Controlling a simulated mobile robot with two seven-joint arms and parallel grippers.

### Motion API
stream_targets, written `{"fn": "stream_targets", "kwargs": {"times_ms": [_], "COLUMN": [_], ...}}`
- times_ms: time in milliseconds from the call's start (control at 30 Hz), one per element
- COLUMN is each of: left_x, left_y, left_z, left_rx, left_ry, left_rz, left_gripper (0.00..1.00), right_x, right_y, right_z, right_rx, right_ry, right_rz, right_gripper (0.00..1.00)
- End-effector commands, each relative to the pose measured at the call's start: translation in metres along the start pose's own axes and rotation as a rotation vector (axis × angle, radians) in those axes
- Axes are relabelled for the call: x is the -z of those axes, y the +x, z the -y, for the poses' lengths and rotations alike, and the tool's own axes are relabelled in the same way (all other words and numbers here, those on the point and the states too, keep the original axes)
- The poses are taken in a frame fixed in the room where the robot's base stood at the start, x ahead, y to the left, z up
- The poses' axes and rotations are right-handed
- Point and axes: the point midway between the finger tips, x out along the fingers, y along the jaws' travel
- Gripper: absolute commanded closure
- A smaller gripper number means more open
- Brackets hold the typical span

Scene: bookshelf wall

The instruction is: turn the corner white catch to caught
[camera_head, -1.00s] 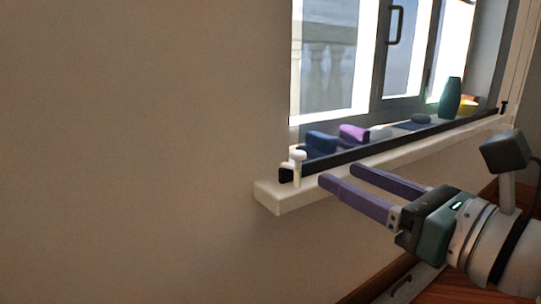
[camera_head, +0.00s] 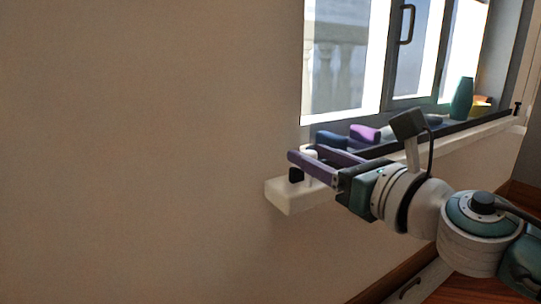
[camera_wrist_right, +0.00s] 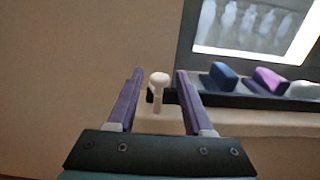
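The white catch (camera_wrist_right: 158,82) is an upright post with a rounded knob, at the left end of the windowsill. In the right wrist view it stands between the two purple fingers of my right gripper (camera_wrist_right: 160,73), with a gap on each side. In the head view my right gripper (camera_head: 306,153) is at the sill's left corner, open around the catch. The near finger hides most of the catch there. A small black block (camera_head: 296,174) sits beside the catch. My left gripper is not in view.
The white sill (camera_head: 290,197) runs right under the window, with a dark rail along it. Behind the rail are a blue block (camera_wrist_right: 223,75), a purple block (camera_wrist_right: 270,79) and a teal bottle (camera_head: 462,99). The wall at left is bare.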

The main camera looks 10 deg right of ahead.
Motion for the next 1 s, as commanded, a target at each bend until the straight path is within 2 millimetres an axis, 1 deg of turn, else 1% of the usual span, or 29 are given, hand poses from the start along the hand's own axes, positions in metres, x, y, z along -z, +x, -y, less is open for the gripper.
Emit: {"fn": "stream_targets", "kwargs": {"times_ms": [33, 67, 433, 733, 867, 900, 1000], "left_x": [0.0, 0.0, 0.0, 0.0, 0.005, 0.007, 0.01], "left_y": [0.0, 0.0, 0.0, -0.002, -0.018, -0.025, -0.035], "left_z": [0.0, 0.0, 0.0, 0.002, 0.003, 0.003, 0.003], "left_rx": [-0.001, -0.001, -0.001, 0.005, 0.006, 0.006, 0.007], "left_ry": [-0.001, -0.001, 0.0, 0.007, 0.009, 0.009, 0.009], "left_rz": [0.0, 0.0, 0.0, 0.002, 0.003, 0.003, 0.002], "left_gripper": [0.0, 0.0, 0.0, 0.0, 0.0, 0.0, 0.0], "right_x": [0.0, 0.0, 0.0, -0.001, -0.005, -0.006, -0.005], "right_y": [0.0, 0.0, 0.0, 0.0, 0.001, 0.001, 0.001], "right_z": [0.0, 0.0, 0.0, 0.0, -0.003, -0.004, -0.005], "right_rx": [0.0, 0.0, 0.0, 0.006, 0.077, 0.117, 0.225], "right_ry": [0.0, 0.0, 0.0, 0.001, 0.008, 0.009, 0.009], "right_rz": [0.0, 0.0, 0.0, 0.0, -0.001, -0.002, -0.001], "right_gripper": [0.55, 0.59, 1.0, 1.0, 1.0, 1.0, 1.0]}}
